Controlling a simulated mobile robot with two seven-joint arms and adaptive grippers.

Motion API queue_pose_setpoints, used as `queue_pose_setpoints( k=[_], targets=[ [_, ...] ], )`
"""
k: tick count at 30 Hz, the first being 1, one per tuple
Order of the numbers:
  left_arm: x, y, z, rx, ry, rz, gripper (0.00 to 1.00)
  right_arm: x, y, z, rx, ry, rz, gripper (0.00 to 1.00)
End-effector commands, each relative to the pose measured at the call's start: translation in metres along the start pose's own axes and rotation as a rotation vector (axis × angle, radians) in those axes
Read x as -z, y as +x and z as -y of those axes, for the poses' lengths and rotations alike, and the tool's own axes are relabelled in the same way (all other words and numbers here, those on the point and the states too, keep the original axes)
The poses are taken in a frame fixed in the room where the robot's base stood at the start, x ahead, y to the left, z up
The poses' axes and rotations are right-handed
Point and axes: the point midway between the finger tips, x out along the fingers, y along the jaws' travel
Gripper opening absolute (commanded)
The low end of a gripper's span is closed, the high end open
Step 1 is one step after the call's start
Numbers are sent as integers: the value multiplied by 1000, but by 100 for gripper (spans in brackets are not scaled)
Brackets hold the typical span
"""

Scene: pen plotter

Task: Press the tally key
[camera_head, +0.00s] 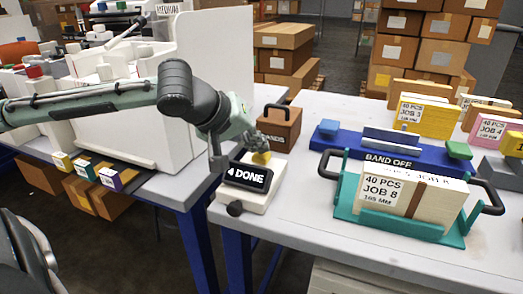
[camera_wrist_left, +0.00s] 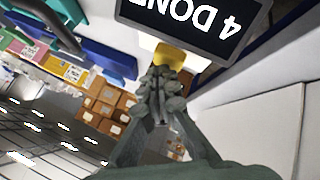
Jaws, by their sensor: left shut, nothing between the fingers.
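The tally counter (camera_head: 242,196) is a pale box with a dark display (camera_head: 248,177) near the table's left end. In the left wrist view the display (camera_wrist_left: 195,22) reads "4 DONE", upside down. A yellow key (camera_head: 262,157) sits behind the display; it also shows in the left wrist view (camera_wrist_left: 193,61), partly hidden by my fingers. My left gripper (camera_head: 258,146) is shut and empty, its fingertips (camera_wrist_left: 166,76) at the key. Whether they touch it or press it down I cannot tell. My right gripper is not in view.
A brown box labelled "BANDS" (camera_head: 279,127) stands just behind the counter. The front tabletop (camera_head: 300,222) is clear.

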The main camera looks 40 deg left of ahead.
Motion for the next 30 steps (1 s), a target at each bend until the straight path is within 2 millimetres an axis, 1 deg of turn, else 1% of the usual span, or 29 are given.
queue_pose_setpoints(
  k=[1, 5, 17, 20, 27, 28, 30],
  targets=[
    [3, -5, -3, 0, 0, 0, 0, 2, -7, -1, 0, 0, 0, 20],
    [6, -9, -6, -1, 0, 0, 0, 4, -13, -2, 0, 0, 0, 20],
    [7, -9, -7, -1, 0, -1, 0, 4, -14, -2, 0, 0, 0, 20],
    [10, -14, -10, -1, 0, -2, 0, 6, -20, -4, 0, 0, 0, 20],
    [23, -31, -23, -1, 0, -2, 0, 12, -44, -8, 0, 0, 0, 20],
    [22, -30, -22, -2, 1, -4, 0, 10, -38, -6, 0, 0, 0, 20],
    [26, -34, -25, -3, 2, -4, 0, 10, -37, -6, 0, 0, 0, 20]
  ],
)
